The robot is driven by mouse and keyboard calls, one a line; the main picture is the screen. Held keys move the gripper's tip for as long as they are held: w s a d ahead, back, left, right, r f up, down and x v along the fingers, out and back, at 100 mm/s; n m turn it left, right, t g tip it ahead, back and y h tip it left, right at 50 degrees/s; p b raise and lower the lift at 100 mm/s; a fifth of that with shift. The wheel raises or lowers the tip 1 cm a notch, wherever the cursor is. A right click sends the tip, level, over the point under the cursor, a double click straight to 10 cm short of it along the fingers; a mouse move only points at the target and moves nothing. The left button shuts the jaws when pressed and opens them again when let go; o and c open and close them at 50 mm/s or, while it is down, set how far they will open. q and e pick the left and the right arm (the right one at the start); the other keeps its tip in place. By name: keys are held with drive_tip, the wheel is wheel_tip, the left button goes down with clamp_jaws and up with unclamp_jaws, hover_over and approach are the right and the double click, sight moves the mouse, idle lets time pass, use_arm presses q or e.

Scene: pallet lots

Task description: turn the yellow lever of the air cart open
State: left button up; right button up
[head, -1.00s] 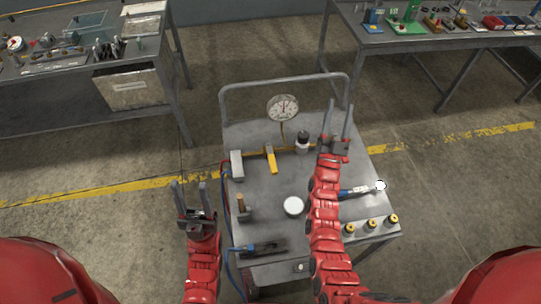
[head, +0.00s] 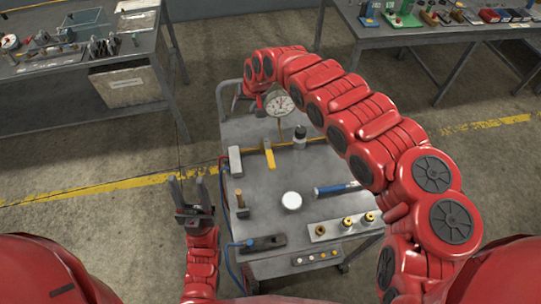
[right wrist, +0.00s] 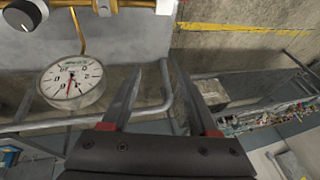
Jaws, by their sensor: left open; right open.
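The air cart (head: 260,187) stands in the middle of the head view. Its yellow lever (head: 268,154) sits on the brass pipe on the cart top, between a grey block and a dark-capped fitting. The round gauge (head: 281,103) stands behind it and also shows in the right wrist view (right wrist: 71,80). My right arm arches over the cart's right side; its gripper is mostly hidden in the head view. In the right wrist view my right gripper (right wrist: 153,72) is open and empty near the cart's rail, beside the gauge. My left gripper (head: 187,180) is open and empty, left of the cart.
The cart's rail (head: 223,92) rises at its far end. A white round lid (head: 291,201), a blue-handled tool (head: 336,188) and brass fittings on a plate (head: 320,232) lie on the cart. Cluttered benches stand at back left (head: 164,72) and back right (head: 450,35).

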drive_tip(key=s+d+r+g+h, duration=0.1)
drive_tip(key=s+d+g+h, duration=0.25)
drive_tip(key=s+d, duration=0.45)
drive_tip(key=b, duration=0.6)
hover_over(271, 158)
drive_tip(key=f, duration=0.9)
drive_tip(key=shift+s+a+f, duration=0.1)
drive_tip(key=shift+s+f, duration=0.1)
drive_tip(key=shift+s, duration=0.05)
drive_tip(key=shift+f+p, duration=0.15)
drive_tip(key=shift+p, duration=0.7)
wheel_tip(271, 158, down, 5)
drive_tip(key=shift+f+p, duration=0.1)
drive_tip(key=shift+p, duration=0.6)
drive_tip(key=shift+w+a+f, duration=0.1)
drive_tip(key=shift+f, duration=1)
drive_tip(key=shift+c, duration=0.3)
